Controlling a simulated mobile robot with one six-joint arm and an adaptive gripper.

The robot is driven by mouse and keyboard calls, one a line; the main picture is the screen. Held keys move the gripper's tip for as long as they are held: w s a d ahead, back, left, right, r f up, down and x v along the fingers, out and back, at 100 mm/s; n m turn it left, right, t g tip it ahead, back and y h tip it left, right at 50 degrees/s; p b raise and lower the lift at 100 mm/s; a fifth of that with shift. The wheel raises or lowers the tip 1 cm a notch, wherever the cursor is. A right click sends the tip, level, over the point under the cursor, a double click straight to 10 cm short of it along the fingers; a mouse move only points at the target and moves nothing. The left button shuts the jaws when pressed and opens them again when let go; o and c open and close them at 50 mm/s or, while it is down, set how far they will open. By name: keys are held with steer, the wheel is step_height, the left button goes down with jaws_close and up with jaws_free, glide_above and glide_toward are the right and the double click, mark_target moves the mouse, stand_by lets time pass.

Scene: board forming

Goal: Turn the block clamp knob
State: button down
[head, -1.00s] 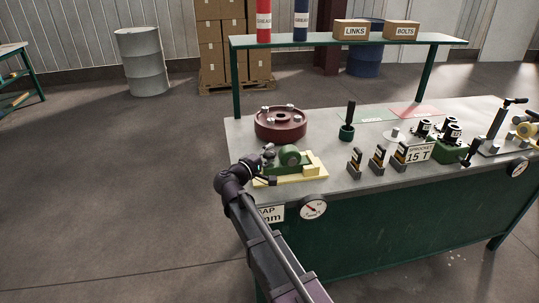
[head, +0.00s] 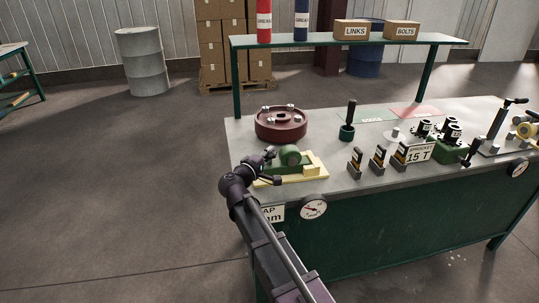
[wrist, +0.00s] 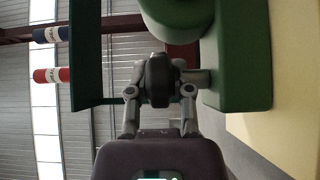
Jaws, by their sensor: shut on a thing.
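The block clamp is a green body (head: 291,155) on a pale yellow base (head: 312,172) at the near left part of the bench in the head view. Its green body (wrist: 240,60) fills the upper right of the wrist view. A dark knob (wrist: 160,76) stands at the clamp's side, joined to it by a short grey shaft (wrist: 195,78). My gripper (wrist: 160,92) is shut on this knob, one finger on each side. In the head view my gripper (head: 267,157) is at the clamp's left side, and the knob is hard to make out there.
A dark red round housing (head: 281,123) stands just behind the clamp. A black-handled tool in a green holder (head: 347,132) and several small upright clamps (head: 377,159) stand to the right. A gauge (head: 313,207) hangs on the bench front.

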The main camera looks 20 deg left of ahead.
steer(key=n+y, duration=0.1)
steer(key=y, duration=0.1)
steer(key=n+y, duration=0.1)
steer(key=y, duration=0.1)
steer(key=shift+d+n+t, duration=0.2)
steer(key=shift+n+t, duration=0.1)
steer(key=shift+n, duration=0.1)
steer(key=shift+a+n+y, duration=0.1)
steer(key=shift+n+y, duration=0.8)
steer(key=shift+y, duration=0.7)
steer(key=shift+a+y, duration=0.1)
steer(key=shift+y, duration=0.2)
steer(key=c, duration=0.5)
jaws_free()
steer(key=shift+s, duration=0.15)
steer(key=s, duration=0.4)
steer(key=s+d, duration=0.1)
steer(key=s, duration=0.2)
steer(key=s+d, duration=0.1)
steer(key=s, duration=0.3)
steer(key=shift+s, duration=0.3)
